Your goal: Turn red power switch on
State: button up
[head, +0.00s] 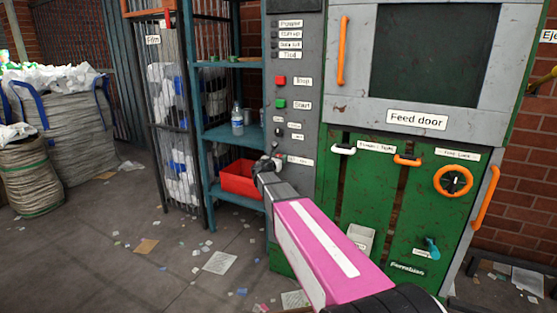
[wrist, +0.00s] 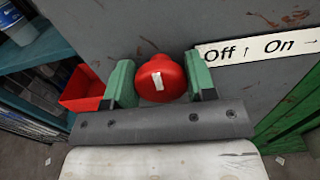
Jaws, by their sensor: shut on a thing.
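The red power switch (wrist: 163,78) is a round red knob with a white mark on the grey panel, large in the wrist view. My gripper (wrist: 160,82) has its two green fingers on either side of the knob and is shut on it. The white mark stands nearly upright in the wrist view. A white label (wrist: 258,48) right of the knob reads "Off" with an up arrow and "On" with a right arrow. In the head view my gripper (head: 268,170) is at the lower panel and hides the knob.
A red bin (head: 238,180) stands on the blue shelf (head: 225,136) just left of my gripper. Red and green buttons (head: 280,104) sit above on the panel. The green feed-door machine (head: 375,190) is to the right. Scraps litter the floor.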

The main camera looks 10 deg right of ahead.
jog(key=m, duration=0.4)
jog(key=shift+s+m, duration=0.1)
jog(key=shift+m, duration=0.2)
jog(key=m, duration=0.4)
jog(key=shift+d+f, duration=0.1)
jog(key=m, duration=0.5)
jog(key=shift+s+f, duration=0.1)
jog(key=shift+m, duration=1.9)
jog(key=shift+f, duration=0.1)
jog(key=o, duration=0.9)
jog(key=shift+s, duration=0.1)
